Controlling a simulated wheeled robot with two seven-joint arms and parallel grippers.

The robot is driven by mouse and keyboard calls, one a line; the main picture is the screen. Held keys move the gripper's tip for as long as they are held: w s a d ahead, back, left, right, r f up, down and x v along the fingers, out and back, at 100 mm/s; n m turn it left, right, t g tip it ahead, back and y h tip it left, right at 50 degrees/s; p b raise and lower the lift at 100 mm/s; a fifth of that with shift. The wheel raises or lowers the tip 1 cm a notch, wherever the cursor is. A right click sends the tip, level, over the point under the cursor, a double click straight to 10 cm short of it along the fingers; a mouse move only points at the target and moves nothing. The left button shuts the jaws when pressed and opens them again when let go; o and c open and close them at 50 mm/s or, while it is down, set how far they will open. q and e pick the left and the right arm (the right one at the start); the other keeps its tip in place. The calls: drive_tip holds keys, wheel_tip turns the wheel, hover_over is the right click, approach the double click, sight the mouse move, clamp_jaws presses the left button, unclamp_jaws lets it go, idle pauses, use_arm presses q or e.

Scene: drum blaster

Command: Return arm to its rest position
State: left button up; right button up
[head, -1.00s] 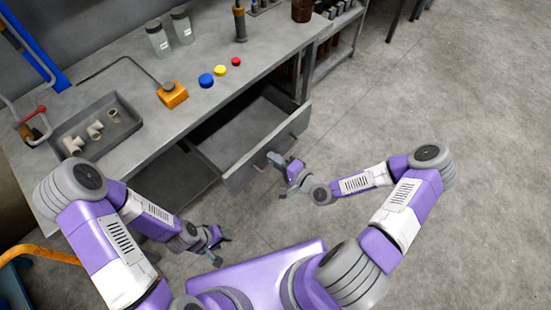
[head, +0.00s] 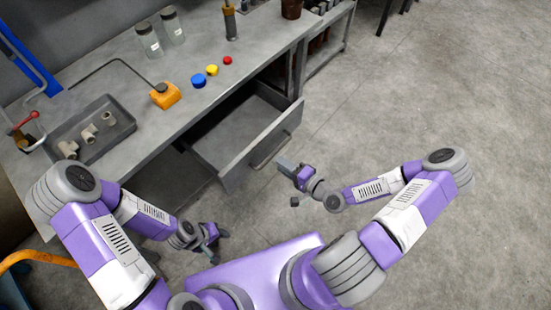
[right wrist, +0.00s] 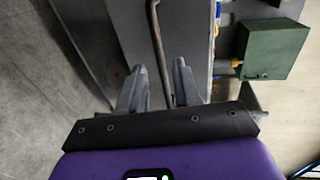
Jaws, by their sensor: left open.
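My right gripper (head: 288,183) is open and empty in the head view, just in front of the pulled-out drawer (head: 240,152). In the right wrist view its two fingers (right wrist: 160,80) stand apart, and the drawer's bar handle (right wrist: 157,35) shows between and beyond them. In the head view the handle (head: 270,150) is on the drawer front, a little up and left of the gripper; I see no grip on it. My left gripper (head: 218,246) is open and empty, low beside my base and clear of the bench.
The workbench (head: 130,78) carries a grey tray (head: 62,134) with pipe fittings, an orange box (head: 165,97), blue, yellow and red buttons (head: 212,70), and jars (head: 149,40). The drawer juts out over the floor. Free floor (head: 430,90) lies to the right.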

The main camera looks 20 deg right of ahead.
drive_tip(key=shift+s+d+r, duration=0.1)
drive_tip(key=shift+s+d, duration=0.15)
drive_tip(key=shift+s, duration=0.25)
drive_tip(key=s+a+f+n+g+h+p, duration=0.3)
drive_tip(key=s+a+f+n+g+p, duration=0.1)
drive_tip(key=s+a+f+n+g, duration=0.3)
drive_tip(key=s+a+n+g, duration=0.2)
drive_tip(key=s+g, duration=0.2)
drive_tip(key=g, duration=0.2)
drive_tip(key=shift+s+n, duration=0.2)
drive_tip(key=shift+n, duration=0.1)
